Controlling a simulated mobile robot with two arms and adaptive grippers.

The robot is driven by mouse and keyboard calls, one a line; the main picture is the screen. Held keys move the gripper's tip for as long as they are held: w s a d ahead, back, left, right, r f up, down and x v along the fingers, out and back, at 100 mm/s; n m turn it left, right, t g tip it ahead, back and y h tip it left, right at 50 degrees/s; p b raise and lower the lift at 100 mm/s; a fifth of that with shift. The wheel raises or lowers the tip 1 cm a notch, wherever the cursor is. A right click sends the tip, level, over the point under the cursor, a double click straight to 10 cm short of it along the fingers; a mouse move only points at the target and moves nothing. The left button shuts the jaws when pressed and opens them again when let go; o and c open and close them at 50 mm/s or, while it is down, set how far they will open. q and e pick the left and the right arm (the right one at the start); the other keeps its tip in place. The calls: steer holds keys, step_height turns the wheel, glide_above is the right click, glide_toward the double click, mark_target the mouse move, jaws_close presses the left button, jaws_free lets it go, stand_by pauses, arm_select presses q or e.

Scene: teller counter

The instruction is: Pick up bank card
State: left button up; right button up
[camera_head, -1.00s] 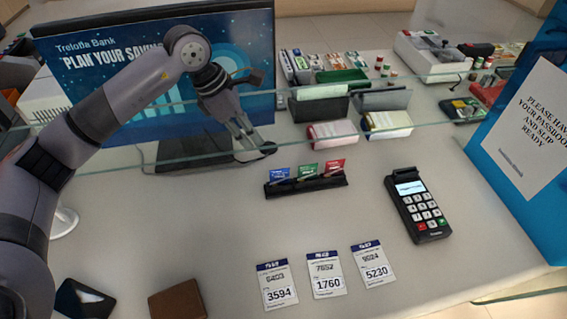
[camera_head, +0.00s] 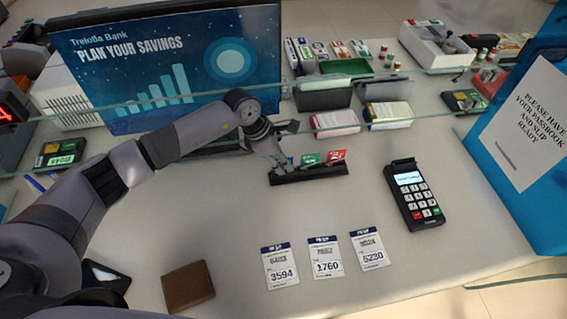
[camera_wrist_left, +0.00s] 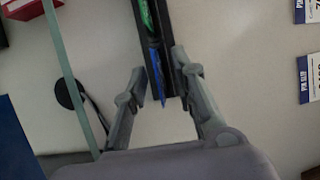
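A black card holder (camera_head: 312,174) stands on the counter with a blue card (camera_head: 290,160), a green card (camera_head: 310,159) and a red card (camera_head: 337,156) in a row. My left gripper (camera_head: 280,162) is at the holder's left end, by the blue card, which it partly hides. In the left wrist view its fingers (camera_wrist_left: 160,66) are spread on either side of the holder (camera_wrist_left: 172,72). The blue card (camera_wrist_left: 158,84) shows between them, and the green card (camera_wrist_left: 149,17) lies farther up. Contact with the card cannot be told. My right gripper is not in view.
A card terminal (camera_head: 414,194) stands to the right. Several price-like slips (camera_head: 325,257) and a brown wallet (camera_head: 187,286) lie in front. The counter between is clear.

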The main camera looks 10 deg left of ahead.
arm_select(q)
steer(key=shift+x, duration=0.75)
steer(key=shift+c, duration=0.2)
jaws_close()
